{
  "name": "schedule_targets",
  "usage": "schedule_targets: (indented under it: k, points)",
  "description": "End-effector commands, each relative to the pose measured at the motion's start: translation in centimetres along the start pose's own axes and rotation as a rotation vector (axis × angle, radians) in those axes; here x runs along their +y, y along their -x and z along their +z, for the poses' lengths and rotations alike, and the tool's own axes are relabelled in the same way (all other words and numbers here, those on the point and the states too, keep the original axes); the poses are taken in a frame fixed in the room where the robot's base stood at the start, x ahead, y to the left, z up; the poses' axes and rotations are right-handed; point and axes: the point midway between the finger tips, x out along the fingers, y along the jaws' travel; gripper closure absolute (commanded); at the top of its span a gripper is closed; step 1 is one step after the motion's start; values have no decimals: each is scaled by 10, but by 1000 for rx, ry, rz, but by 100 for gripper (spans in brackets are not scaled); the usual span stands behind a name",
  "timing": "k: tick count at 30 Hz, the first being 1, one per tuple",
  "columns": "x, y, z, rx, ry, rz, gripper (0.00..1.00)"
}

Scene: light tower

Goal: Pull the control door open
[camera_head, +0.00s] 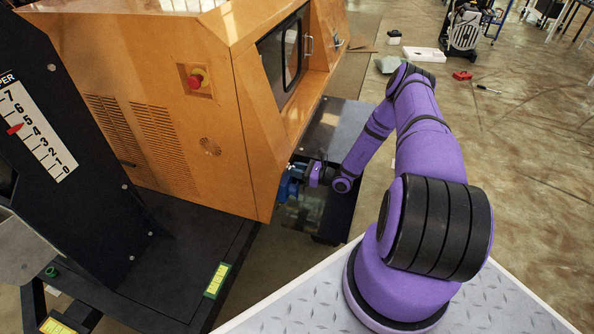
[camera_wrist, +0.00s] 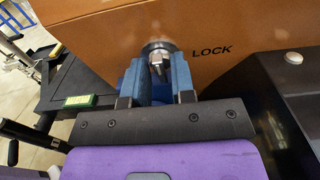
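The orange cabinet (camera_head: 205,125) stands at the left in the head view. On its right face is a dark-framed window panel (camera_head: 283,50) with a metal handle (camera_head: 308,45) beside it. I cannot tell which panel is the control door. The wrist view shows a round dark lock with a metal knob (camera_wrist: 158,62) next to the word LOCK on an orange panel (camera_wrist: 100,50). My gripper (camera_head: 290,180) is low at the cabinet's right side. Its blue fingers stand apart on either side of the knob, with a visible gap between them; contact is not clear.
A red button (camera_head: 195,80) sits in a recess on the cabinet's front. A black panel with a numbered scale (camera_head: 35,130) stands at the far left. Open floor (camera_head: 530,150) with scattered items is at the right.

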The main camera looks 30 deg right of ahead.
Motion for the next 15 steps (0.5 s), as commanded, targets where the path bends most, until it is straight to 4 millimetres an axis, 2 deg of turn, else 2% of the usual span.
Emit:
schedule_targets:
  k: [15]
  points:
    - [-1,0,0,-1,-66,14,100]
